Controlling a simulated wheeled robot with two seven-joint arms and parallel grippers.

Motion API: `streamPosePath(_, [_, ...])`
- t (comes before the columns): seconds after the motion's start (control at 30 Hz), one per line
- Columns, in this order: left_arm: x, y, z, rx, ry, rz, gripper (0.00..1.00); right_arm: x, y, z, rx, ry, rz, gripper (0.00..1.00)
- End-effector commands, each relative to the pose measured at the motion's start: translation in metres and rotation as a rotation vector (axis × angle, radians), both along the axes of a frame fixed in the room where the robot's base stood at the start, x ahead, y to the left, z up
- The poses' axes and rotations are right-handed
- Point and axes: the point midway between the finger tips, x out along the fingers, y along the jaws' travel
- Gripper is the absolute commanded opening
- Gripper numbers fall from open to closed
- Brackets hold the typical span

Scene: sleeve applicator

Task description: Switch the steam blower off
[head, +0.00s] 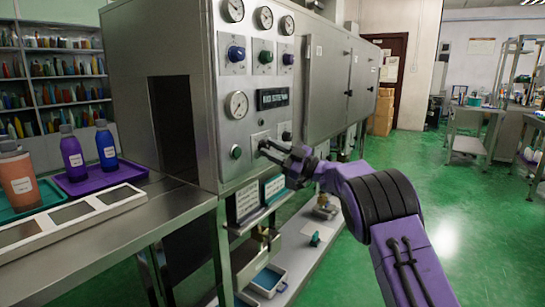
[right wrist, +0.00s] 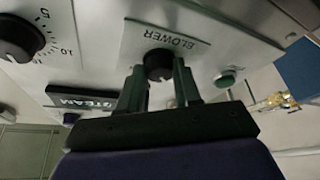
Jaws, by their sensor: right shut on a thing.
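In the right wrist view, a black knob (right wrist: 158,65) sits on a light plate (right wrist: 175,45) with a label that appears upside down and reads like "BLOWER". My right gripper (right wrist: 160,85) has its two fingers on either side of this knob and is shut on it. In the head view, my right gripper (head: 268,150) reaches the lower part of the grey machine's front panel (head: 225,120), and its fingers cover most of the knob. A second label in the right wrist view reads "STEAM" (right wrist: 92,103). My left gripper is not in view.
A green button (head: 236,152) sits to the left. A steel table (head: 150,215) with bottles on a purple tray (head: 130,172) stands at left. Green floor is open at right.

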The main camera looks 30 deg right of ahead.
Motion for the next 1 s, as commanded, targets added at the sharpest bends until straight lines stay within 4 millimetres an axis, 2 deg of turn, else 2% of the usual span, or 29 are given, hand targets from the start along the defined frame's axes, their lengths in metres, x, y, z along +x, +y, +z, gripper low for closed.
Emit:
streamPosePath(0.57, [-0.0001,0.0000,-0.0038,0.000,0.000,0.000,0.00,0.0003,-0.0004,-0.0017,-0.029,-0.007,0.000,0.03])
streamPosePath(0.6, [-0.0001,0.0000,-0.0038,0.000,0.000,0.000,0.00,0.0003,-0.0004,-0.0016,-0.029,-0.007,0.000,0.43])
streamPosePath(0.67, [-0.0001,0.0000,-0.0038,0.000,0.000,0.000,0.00,0.0003,-0.0005,-0.0014,-0.028,-0.007,-0.001,0.59])
streamPosePath(1.0, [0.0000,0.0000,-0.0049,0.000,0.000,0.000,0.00,-0.0037,-0.0037,-0.0027,-0.027,-0.009,-0.002,0.59])
